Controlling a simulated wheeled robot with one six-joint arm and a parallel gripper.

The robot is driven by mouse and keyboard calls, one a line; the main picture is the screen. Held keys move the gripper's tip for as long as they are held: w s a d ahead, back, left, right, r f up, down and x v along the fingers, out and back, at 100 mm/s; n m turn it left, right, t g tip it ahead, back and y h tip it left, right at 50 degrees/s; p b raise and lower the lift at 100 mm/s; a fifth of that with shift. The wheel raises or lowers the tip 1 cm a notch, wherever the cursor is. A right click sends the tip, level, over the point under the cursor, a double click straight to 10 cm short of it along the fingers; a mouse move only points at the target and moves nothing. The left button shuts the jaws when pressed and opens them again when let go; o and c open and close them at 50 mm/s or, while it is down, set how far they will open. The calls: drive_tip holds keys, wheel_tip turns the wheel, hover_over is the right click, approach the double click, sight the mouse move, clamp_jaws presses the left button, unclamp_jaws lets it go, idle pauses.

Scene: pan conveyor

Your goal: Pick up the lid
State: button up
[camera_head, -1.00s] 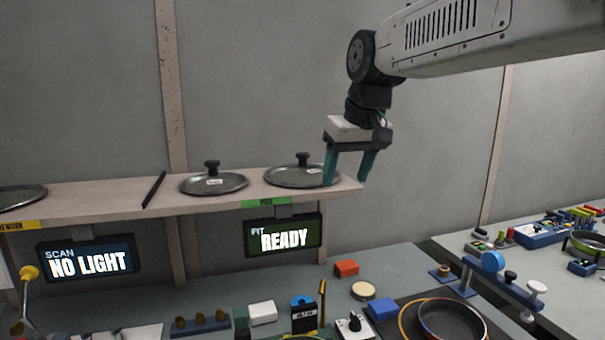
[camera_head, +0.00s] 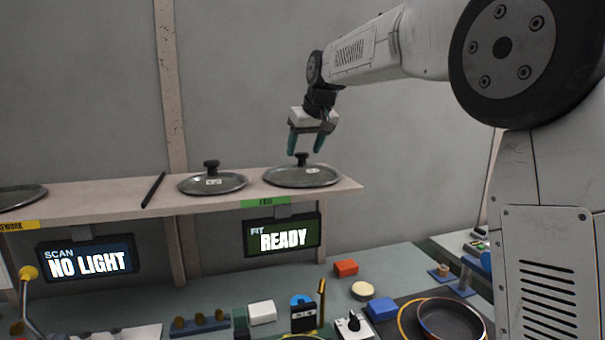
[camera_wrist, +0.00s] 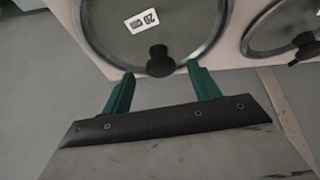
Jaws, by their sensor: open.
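Two glass lids with dark knobs and metal rims lie on the shelf. The right lid (camera_head: 277,178) is at the shelf's right end, above the green strip, with a small white label. The left lid (camera_head: 202,186) lies beside it. My gripper (camera_head: 305,151) is open and empty, with its teal fingers pointing down just above the right lid's knob (camera_head: 302,159). In the wrist view, the fingers (camera_wrist: 161,72) show on either side of the knob (camera_wrist: 160,62) of the labelled lid (camera_wrist: 118,40). Whether they are low enough to flank it is unclear.
The shelf (camera_head: 110,199) also holds a black rod (camera_head: 153,190) and part of another lid (camera_head: 20,197) at far left. Below are the FIT READY screen (camera_head: 282,237), the NO LIGHT screen (camera_head: 88,262) and a counter with blocks and a pan (camera_head: 451,322).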

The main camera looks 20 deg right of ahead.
sight(302, 153)
drive_tip(key=x, duration=0.3)
drive_tip(key=shift+f, duration=0.1)
clamp_jaws()
